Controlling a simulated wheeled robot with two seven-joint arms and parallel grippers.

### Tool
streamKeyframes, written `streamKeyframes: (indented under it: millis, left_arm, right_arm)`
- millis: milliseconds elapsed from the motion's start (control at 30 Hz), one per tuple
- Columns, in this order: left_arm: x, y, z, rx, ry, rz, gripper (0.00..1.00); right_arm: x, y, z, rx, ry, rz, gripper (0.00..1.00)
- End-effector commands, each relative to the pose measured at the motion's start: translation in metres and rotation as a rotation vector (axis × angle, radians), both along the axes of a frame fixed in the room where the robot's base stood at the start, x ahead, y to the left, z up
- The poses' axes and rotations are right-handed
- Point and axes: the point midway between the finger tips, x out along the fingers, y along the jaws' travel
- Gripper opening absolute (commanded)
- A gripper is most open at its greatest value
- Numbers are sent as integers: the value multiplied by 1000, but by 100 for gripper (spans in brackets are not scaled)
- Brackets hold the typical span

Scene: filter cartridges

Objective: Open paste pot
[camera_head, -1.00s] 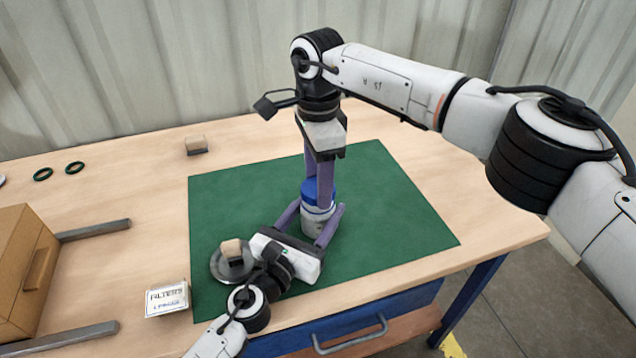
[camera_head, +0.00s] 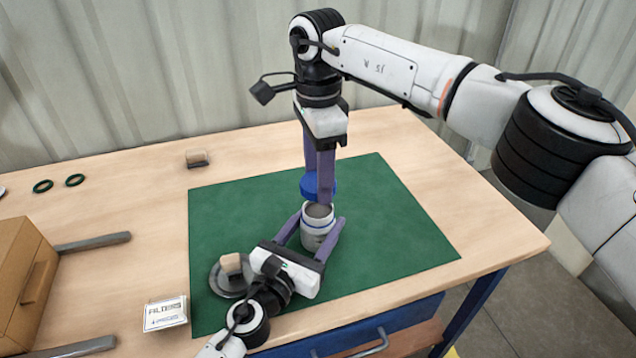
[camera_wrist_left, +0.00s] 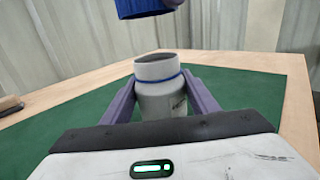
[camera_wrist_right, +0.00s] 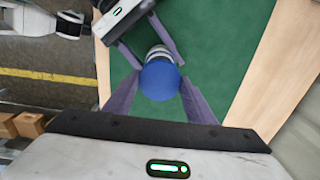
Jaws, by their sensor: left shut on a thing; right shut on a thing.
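The paste pot (camera_head: 318,226) is a white-grey cylinder with a blue ring below its open mouth. It stands upright on the green mat, and also shows in the left wrist view (camera_wrist_left: 160,92). My left gripper (camera_head: 312,232) is shut on the pot's body from the near side. The blue lid (camera_head: 319,187) is apart from the pot, a little above its mouth. My right gripper (camera_head: 319,178) points down and is shut on the lid. In the right wrist view the lid (camera_wrist_right: 160,80) covers most of the pot. The inside of the pot is mostly hidden.
A grey round thing with a tan block (camera_head: 231,275) lies left of my left gripper. The mat's right side (camera_head: 405,230) is clear.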

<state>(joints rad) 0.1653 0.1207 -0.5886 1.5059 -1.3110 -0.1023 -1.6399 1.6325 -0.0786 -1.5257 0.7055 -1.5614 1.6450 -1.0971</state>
Motion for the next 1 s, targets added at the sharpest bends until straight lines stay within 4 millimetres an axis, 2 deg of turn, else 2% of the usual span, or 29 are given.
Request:
streamKeyframes:
  millis: [100, 133, 267, 533, 667, 1000]
  left_arm:
    - [0, 0, -1, 1, 2, 1, 0]
    - [0, 0, -1, 1, 2, 1, 56]
    - [0, 0, -1, 1, 2, 0, 76]
    - [-1, 0, 0, 0, 1, 0, 76]
    - [-9, 5, -1, 2, 1, 0, 76]
    - [-70, 35, -2, 3, 3, -1, 76]
  right_arm:
    - [0, 0, -1, 0, 0, 0, 23]
    - [0, 0, -1, 0, 0, 0, 23]
    - [0, 0, -1, 0, 0, 0, 23]
    - [0, 0, -1, 0, 0, 0, 23]
    - [0, 0, 0, 0, 0, 0, 23]
    - [0, 0, -2, 0, 0, 0, 23]
